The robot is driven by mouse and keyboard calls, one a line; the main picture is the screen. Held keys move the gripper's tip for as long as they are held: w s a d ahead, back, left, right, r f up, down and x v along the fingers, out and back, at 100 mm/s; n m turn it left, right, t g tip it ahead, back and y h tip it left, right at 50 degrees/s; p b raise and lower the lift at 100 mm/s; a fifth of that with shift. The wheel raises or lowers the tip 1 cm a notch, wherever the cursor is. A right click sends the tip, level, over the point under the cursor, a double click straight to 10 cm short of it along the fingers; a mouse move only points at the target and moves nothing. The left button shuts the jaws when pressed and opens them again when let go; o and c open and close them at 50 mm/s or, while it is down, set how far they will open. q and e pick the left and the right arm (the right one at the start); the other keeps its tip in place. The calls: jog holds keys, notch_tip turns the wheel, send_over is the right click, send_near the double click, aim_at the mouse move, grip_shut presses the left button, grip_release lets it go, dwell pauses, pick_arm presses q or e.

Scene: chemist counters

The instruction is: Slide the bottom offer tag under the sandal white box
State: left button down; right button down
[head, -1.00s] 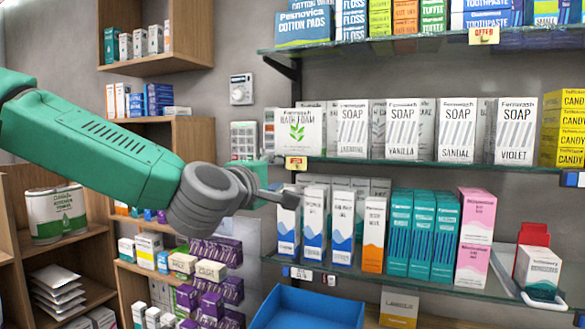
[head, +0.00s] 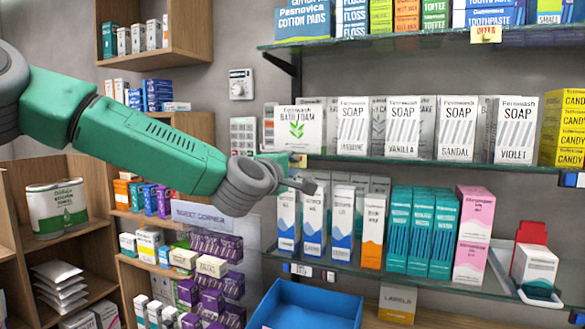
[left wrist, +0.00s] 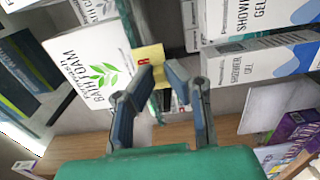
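The sandal white box (head: 456,130) stands on the middle glass shelf, between the vanilla and violet soap boxes. The bottom offer tag (head: 299,161) is on that shelf's front edge at the left, below the bath foam box (head: 299,130), and is partly hidden in the head view. In the left wrist view the yellow tag (left wrist: 150,57) lies just beyond my fingertips. My left gripper (head: 308,186) is just below the tag. The left wrist view shows its fingers (left wrist: 160,76) apart with nothing between them; contact with the tag is unclear. My right gripper is not in view.
Another offer tag (head: 485,34) hangs on the upper shelf edge. Shower gel boxes (head: 313,222) stand close below my left gripper. A blue bin (head: 310,305) is below.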

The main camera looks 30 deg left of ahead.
pick_arm(q)
jog(key=w+d+f+p, duration=0.1)
jog(key=w+d, duration=0.1)
jog(key=d, duration=3.1)
jog(key=shift+w+d, duration=0.2)
jog(key=shift+d, duration=0.05)
jog(key=c, duration=1.6)
grip_release()
jog(key=shift+w+r, duration=0.1)
jog(key=shift+r, duration=0.1)
